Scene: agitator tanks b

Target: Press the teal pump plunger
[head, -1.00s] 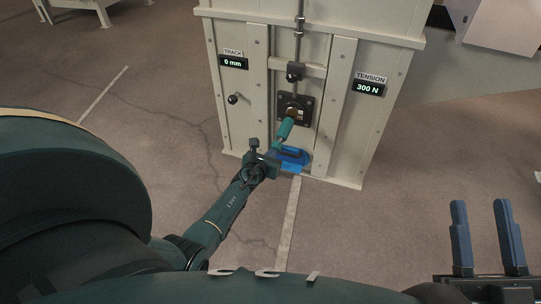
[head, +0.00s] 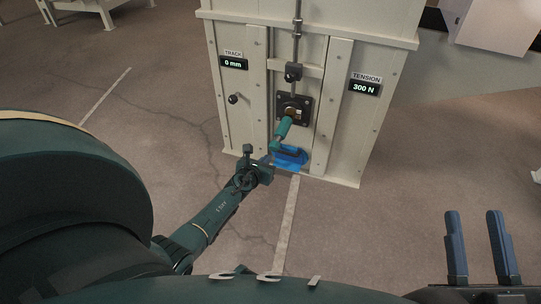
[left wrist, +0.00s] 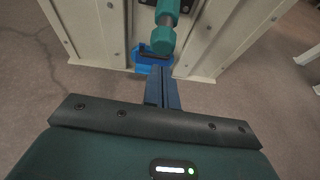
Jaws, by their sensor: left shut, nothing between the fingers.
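The teal plunger (head: 283,130) slants down from a dark square plate on the front of a cream cabinet. It also shows at the top of the left wrist view (left wrist: 164,30). My left gripper (head: 270,160) is shut and empty, just below and left of the plunger's lower end. In the left wrist view its closed fingers (left wrist: 161,72) point at the blue piece below the plunger; I cannot tell whether they touch anything. My right gripper (head: 469,213) is open and empty at the lower right, well away from the cabinet.
A blue piece (head: 293,154) sits low on the cabinet (head: 341,110) under the plunger. Displays read TRACK 0 mm (head: 233,63) and TENSION 300 N (head: 364,87). A small black-knobbed lever (head: 234,99) projects at left. The floor in front is clear.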

